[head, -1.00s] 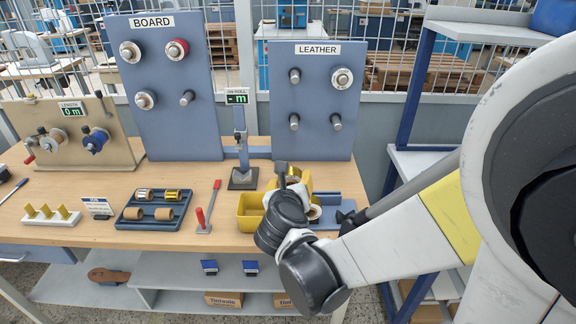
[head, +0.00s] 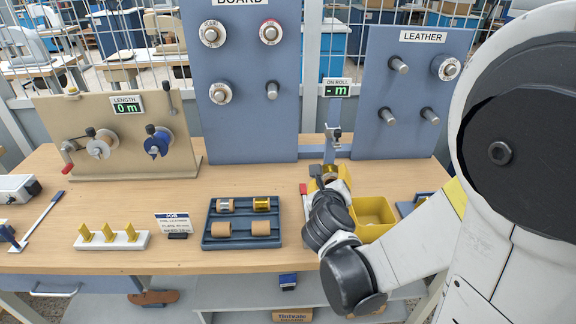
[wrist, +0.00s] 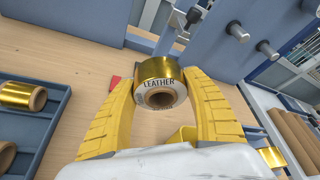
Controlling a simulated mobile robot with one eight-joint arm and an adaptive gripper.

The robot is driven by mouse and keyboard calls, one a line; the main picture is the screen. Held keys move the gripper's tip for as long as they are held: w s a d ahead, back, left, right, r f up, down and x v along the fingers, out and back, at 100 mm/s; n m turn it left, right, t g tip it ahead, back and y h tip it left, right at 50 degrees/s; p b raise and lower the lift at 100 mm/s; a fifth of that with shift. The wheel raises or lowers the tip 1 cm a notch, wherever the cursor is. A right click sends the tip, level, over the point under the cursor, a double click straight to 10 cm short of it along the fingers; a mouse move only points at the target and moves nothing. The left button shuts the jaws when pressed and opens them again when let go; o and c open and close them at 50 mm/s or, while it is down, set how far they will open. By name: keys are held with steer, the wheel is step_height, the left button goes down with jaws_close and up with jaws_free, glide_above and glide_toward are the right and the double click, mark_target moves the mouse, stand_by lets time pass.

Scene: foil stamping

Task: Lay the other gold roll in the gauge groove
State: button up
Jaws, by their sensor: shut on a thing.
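My gripper (wrist: 163,110) is shut on a gold roll (wrist: 157,70) whose white end ring reads LEATHER. Its yellow fingers press on both sides of the roll, and its brown core faces the wrist camera. In the head view my gripper (head: 330,178) is in front of the gauge post with the green "ON ROLL" display (head: 337,88), which shows "-m". My gripper hides the lower part of the gauge, so I cannot see the groove. The held roll is mostly hidden in the head view.
A yellow bin (head: 372,215) stands right of my gripper. The BOARD panel (head: 240,125) and LEATHER panel (head: 412,85) rise behind.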

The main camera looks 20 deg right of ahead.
steer(key=shift+h, duration=0.3)
steer(key=d+f, duration=0.1)
steer(key=s+d+f+b, duration=0.1)
steer(key=d+f+b, duration=0.1)
steer(key=shift+s+d+f, duration=0.15)
steer(key=shift+s+d, duration=0.15)
steer(key=shift+w, duration=0.15)
